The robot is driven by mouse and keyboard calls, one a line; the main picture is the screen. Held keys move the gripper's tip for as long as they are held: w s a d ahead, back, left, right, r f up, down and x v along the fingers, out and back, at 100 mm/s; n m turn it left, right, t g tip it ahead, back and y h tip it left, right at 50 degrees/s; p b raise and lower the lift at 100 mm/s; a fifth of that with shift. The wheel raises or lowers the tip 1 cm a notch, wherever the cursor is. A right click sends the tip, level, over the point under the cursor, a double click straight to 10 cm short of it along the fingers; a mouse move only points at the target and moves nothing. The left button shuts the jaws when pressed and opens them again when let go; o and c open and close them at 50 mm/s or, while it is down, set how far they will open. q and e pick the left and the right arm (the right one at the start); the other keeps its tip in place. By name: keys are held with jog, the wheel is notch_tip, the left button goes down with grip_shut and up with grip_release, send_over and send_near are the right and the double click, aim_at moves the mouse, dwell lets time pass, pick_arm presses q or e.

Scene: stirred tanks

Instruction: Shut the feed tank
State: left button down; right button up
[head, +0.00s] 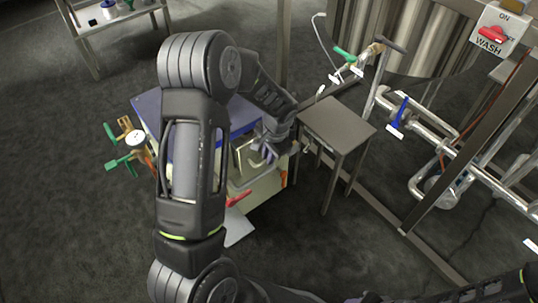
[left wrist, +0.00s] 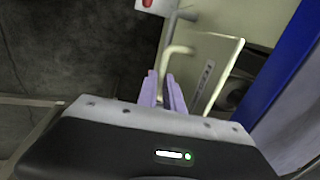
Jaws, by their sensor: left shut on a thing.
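My left gripper (head: 266,152) is at the cream front of a blue-topped unit (head: 243,112). In the left wrist view its two lilac fingers (left wrist: 163,92) are close together around the lower end of a cream bent handle (left wrist: 178,50). The handle stands beside a pale panel (left wrist: 222,70) with a small label. The exact contact is partly hidden behind the fingers. A large steel tank (head: 410,35) stands at the back. I see no label that tells which vessel is the feed tank. My right gripper is out of view.
A grey stool (head: 337,125) stands close right of the unit. Red (head: 239,199) and green (head: 125,162) handles stick out from the unit. Pipework with a blue-handled valve (head: 398,115) and a WASH switch (head: 497,34) are at right.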

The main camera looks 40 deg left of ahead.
pick_arm(q)
jog(key=shift+w+a, duration=0.3)
jog(key=shift+a, duration=0.65)
jog(key=shift+w+a, duration=0.3)
jog(key=shift+a, duration=0.65)
jog(key=shift+r, duration=0.1)
jog(key=c, duration=1.5)
grip_release()
jog(key=r, duration=0.2)
jog(key=d+r+p, duration=0.1)
jog(key=r, duration=0.4)
jog(key=shift+s+d+r+p, duration=0.25)
jog(key=shift+p, duration=0.15)
jog(key=shift+w, duration=0.15)
